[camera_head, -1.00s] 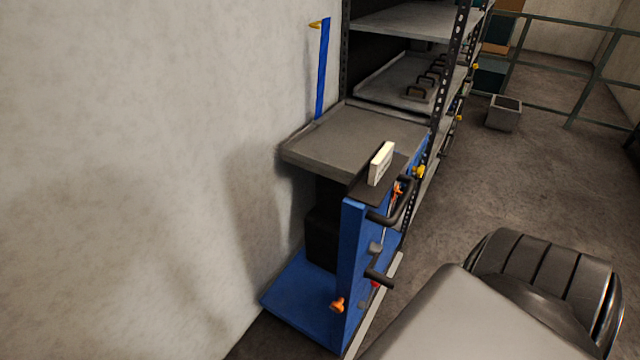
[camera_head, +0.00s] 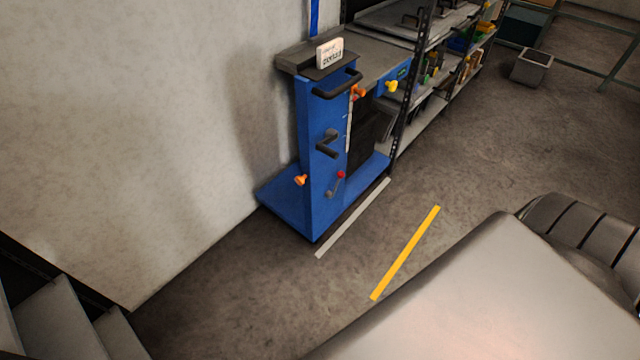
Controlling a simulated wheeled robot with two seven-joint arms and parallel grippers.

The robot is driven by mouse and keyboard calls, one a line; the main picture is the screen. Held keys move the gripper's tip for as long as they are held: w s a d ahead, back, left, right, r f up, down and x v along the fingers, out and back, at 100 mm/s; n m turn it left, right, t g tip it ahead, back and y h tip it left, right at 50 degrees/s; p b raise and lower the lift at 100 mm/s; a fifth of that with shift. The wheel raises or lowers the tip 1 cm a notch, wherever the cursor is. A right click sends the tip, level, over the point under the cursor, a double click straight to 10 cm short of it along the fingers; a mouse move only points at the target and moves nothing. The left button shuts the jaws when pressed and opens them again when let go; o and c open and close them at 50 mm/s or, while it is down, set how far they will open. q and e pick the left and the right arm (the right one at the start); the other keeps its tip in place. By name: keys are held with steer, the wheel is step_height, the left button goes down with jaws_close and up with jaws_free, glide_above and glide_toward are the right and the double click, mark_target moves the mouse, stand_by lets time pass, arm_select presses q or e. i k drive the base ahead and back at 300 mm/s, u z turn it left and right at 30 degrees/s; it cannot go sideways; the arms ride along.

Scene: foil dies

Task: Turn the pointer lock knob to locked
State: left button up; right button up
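A blue lift cart (camera_head: 314,150) stands by the wall, left of centre. An orange knob (camera_head: 358,91) sits near the top of its upright, beside a pale vertical strip (camera_head: 348,128). A second orange knob (camera_head: 300,180) sticks out low on the left side. A yellow knob (camera_head: 391,86) sits on the blue front edge to the right. No pointer lock label is readable, so I cannot tell which knob it is or how it is set. Neither of my grippers is in view.
The cart carries a black push handle (camera_head: 338,84), a crank (camera_head: 327,143) and a red-tipped lever (camera_head: 340,175). Shelving (camera_head: 440,75) stands behind it. Grey steps (camera_head: 62,318) are at lower left. A bin (camera_head: 531,67) stands at upper right. The floor around the yellow line (camera_head: 405,252) is clear.

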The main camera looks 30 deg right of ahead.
mark_target(299, 180)
steer(key=k, duration=0.15)
steer(key=z, duration=0.7)
